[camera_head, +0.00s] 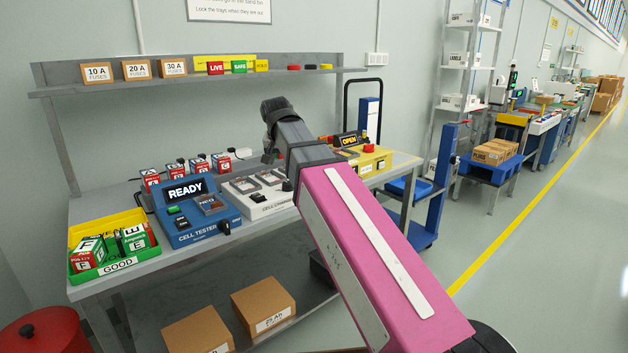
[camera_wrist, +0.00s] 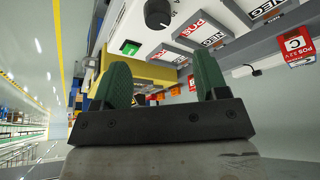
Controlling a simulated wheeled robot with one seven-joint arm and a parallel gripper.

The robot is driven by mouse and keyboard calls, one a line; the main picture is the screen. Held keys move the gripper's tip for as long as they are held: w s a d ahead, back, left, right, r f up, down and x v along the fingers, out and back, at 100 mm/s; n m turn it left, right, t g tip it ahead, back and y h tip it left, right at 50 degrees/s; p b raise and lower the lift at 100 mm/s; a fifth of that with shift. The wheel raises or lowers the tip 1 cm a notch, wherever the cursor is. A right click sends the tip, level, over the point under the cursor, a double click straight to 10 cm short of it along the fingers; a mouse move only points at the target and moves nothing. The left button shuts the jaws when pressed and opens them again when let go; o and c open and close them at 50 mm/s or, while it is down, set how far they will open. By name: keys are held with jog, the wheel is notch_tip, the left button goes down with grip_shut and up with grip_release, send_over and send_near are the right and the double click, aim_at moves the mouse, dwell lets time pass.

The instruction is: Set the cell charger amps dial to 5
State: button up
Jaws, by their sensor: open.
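The cell charger (camera_head: 262,208) is a white box on the bench, right of the blue cell tester and partly behind my arm. In the wrist view the charger's white face (camera_wrist: 190,12) is at the top, seen tilted. Its amps dial (camera_wrist: 158,13) is a round black knob cut by the top edge; I cannot read its setting. A green switch (camera_wrist: 130,47) sits near the dial. My gripper (camera_wrist: 163,82) has two green fingers standing apart with nothing between them. The dial is beyond the fingertips, apart from them. My arm largely hides the gripper in the head view.
The blue cell tester (camera_head: 192,224) shows READY. A green GOOD tray (camera_head: 112,269) holds several cells at the left. More cells (camera_head: 200,168) stand at the back. A yellow unit (camera_head: 366,160) marked OPEN is right of the charger. A shelf (camera_head: 200,80) runs above the bench.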

aim_at(288, 183)
jog(key=x, duration=1.1)
jog(key=shift+d+r, duration=0.1)
jog(key=shift+d, duration=0.1)
jog(key=c, duration=0.9)
